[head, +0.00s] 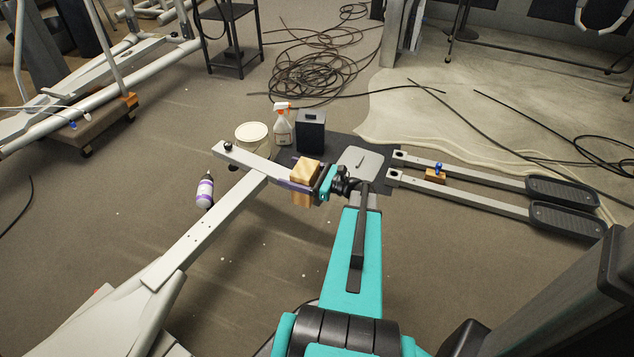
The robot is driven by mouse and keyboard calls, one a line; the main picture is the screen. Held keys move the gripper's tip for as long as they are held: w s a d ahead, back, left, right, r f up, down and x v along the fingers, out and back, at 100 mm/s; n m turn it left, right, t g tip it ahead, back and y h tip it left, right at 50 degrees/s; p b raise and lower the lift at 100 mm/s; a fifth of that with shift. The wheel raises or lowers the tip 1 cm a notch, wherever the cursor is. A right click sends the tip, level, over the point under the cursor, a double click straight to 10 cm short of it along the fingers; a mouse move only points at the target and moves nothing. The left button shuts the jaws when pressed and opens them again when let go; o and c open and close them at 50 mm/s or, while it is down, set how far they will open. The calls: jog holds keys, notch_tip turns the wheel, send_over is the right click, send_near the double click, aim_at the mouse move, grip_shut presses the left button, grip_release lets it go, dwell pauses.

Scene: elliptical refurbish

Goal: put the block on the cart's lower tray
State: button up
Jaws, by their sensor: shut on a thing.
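A light wooden block (304,168) is held in my gripper (300,184), above the floor near the middle of the head view. The gripper's finger crosses the block's near face, and block shows above and below it. The far finger is hidden. A small black cart (237,62) stands at the top left, well beyond the gripper.
A grey machine beam (210,228) lies beside and below the block. A white bucket (252,137), spray bottle (283,128) and black box (311,135) stand behind it. Coiled cable (315,72) covers floor right of the cart. A purple-banded bottle (204,190) lies left.

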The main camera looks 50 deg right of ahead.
jog(key=w+a+r+n+g+y, duration=0.1)
jog(key=w+a+r+y, duration=0.1)
jog(key=w+a+r, duration=0.3)
jog(key=w+a+r+n+y, duration=0.1)
jog(key=w+a+r, duration=0.15)
jog(key=a, duration=0.35)
jog(key=w+a+r+n+g+y, duration=0.1)
jog(key=a+r, duration=0.4)
jog(key=a, duration=0.6)
jog(key=w+a+r+n+g+y+b, duration=0.1)
jog(key=a+r, duration=0.4)
jog(key=a, duration=0.6)
jog(key=w+a+r+n+g+y, duration=0.3)
jog(key=a+r+g+y, duration=0.1)
jog(key=a, duration=0.7)
jog(key=shift+w+r+n+b, duration=0.25)
jog(key=shift+r+n+b, duration=0.05)
jog(key=shift+r, duration=0.35)
jog(key=shift+d, duration=0.15)
